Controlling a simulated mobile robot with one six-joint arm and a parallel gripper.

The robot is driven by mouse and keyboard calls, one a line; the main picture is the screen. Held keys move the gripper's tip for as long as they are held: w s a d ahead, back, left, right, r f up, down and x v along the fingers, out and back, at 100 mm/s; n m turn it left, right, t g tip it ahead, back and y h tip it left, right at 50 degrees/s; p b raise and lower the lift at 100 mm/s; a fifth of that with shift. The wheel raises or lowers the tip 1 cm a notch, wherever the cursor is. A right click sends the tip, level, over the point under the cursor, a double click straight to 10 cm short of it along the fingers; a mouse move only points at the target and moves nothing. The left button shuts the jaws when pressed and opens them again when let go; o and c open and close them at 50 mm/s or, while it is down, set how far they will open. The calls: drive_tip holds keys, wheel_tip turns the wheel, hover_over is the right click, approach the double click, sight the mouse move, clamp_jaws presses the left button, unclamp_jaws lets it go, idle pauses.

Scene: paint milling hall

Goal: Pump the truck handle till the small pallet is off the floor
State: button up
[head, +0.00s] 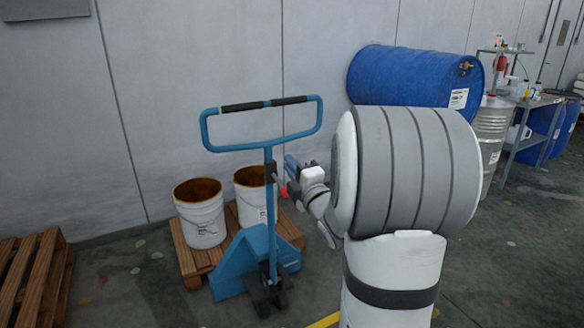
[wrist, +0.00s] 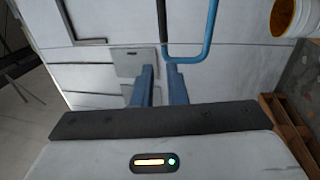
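The blue pallet truck (head: 245,258) stands in the head view with its handle (head: 268,165) upright, a wide loop with a black grip (head: 262,104) on top and a red lever on the stem. Behind its base is the small wooden pallet (head: 189,265), low at the floor; any gap under it is too small to tell. My gripper (head: 291,164) is just right of the stem, below the loop. In the wrist view its two blue fingers (wrist: 160,75) are apart with nothing between them. The loop's blue corner (wrist: 207,42) lies beyond the fingertips.
Two white buckets (head: 203,228) stand on the small pallet. Another wooden pallet (head: 35,275) is at the left edge. A blue drum (head: 410,75) lies on its side behind my arm, with a shelf (head: 530,118) further right. The wall is close behind the truck.

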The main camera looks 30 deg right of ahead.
clamp_jaws()
idle(0.8)
drive_tip(key=o, duration=0.8)
unclamp_jaws()
drive_tip(key=b+v, duration=0.1)
drive_tip(key=v, duration=0.6)
drive_tip(key=shift+s+b, duration=0.3)
drive_tip(key=shift+s, duration=0.1)
drive_tip(key=shift+f, duration=0.1)
